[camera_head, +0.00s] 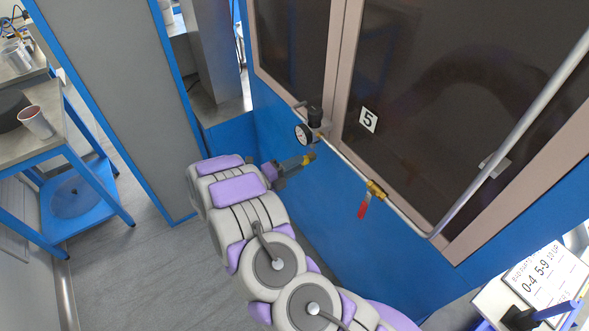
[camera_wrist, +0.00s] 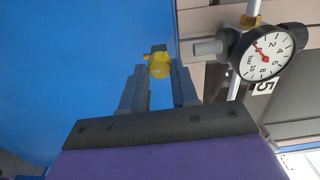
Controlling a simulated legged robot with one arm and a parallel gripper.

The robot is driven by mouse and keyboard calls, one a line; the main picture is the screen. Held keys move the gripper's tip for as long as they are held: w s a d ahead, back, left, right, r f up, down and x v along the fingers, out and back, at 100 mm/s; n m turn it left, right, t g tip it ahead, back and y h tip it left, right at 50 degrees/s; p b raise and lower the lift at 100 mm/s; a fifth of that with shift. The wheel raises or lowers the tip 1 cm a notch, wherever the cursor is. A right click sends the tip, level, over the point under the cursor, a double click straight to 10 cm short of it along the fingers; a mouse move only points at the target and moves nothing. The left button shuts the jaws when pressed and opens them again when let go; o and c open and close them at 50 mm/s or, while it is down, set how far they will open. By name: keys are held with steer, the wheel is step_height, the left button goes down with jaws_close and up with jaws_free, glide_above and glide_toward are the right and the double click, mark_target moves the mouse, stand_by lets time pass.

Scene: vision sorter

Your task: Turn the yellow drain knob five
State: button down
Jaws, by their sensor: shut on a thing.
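The yellow drain knob (camera_head: 309,157) is small and sits below the pressure gauge and dark regulator at the blue panel. It also shows in the wrist view (camera_wrist: 160,66), between the tips of two grey fingers. My gripper (camera_head: 292,165) reaches it from the left in the head view. In the wrist view my gripper (camera_wrist: 161,78) is shut on the knob at the fingertips. The knob's far side is hidden. A white label with the number 5 (camera_head: 368,120) is on the dark window just right of the regulator.
The round gauge (camera_wrist: 268,50) is close to the right finger, its red needle near 0. A metal pipe (camera_head: 349,160) runs right to a brass valve with a red lever (camera_head: 364,207). A workbench with a cup (camera_head: 36,122) stands left. Grey floor is clear between.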

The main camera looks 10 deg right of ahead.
steer(key=shift+s+f+m, duration=0.1)
steer(key=shift+f+m, duration=0.05)
steer(key=shift+m, duration=0.15)
steer(key=c, duration=0.8)
jaws_free()
steer(key=shift+c, duration=0.2)
steer(key=p+v, duration=0.2)
steer(key=v, duration=1.5)
steer(key=shift+a, duration=0.25)
